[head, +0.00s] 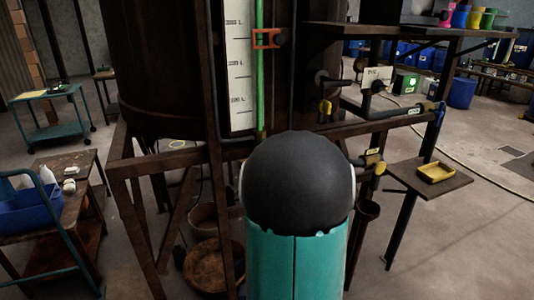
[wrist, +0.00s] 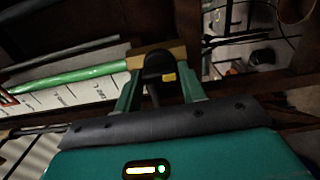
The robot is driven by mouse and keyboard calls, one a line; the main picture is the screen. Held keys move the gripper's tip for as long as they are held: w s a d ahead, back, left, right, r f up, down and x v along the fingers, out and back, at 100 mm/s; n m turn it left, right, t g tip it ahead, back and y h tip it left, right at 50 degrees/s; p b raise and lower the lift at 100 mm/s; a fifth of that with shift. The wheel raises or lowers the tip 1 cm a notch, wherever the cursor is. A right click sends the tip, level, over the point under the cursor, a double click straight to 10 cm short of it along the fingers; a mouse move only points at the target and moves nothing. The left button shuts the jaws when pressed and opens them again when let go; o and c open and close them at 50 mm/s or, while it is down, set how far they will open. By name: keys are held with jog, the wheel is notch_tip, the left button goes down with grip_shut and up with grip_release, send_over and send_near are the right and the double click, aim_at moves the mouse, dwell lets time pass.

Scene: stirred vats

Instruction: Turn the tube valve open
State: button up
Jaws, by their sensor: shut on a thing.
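In the wrist view, the tube valve has a brass body (wrist: 171,49) at the end of a green tube (wrist: 75,80), with a black handle (wrist: 158,62) bearing a small yellow mark. My gripper (wrist: 160,76) has its two green fingers on either side of this handle and is shut on it. In the head view, the green tube (head: 260,75) runs upright beside a white level scale (head: 239,70) on the dark vat (head: 160,60). The valve and my gripper are hidden there behind my arm.
An orange clamp (head: 267,39) crosses the tube. Pipes with yellow-handled valves (head: 326,107) lie to the right. A small shelf holds a yellow tray (head: 437,172). A rusty frame (head: 140,162) surrounds the vat, with a brown basin (head: 212,263) below. Open floor lies at right.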

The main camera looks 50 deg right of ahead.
jog(key=shift+s+d, duration=0.1)
jog(key=o, duration=1)
jog(key=v, duration=1.3)
jog(key=shift+s+a+f, duration=0.1)
jog(key=shift+s+a, duration=0.15)
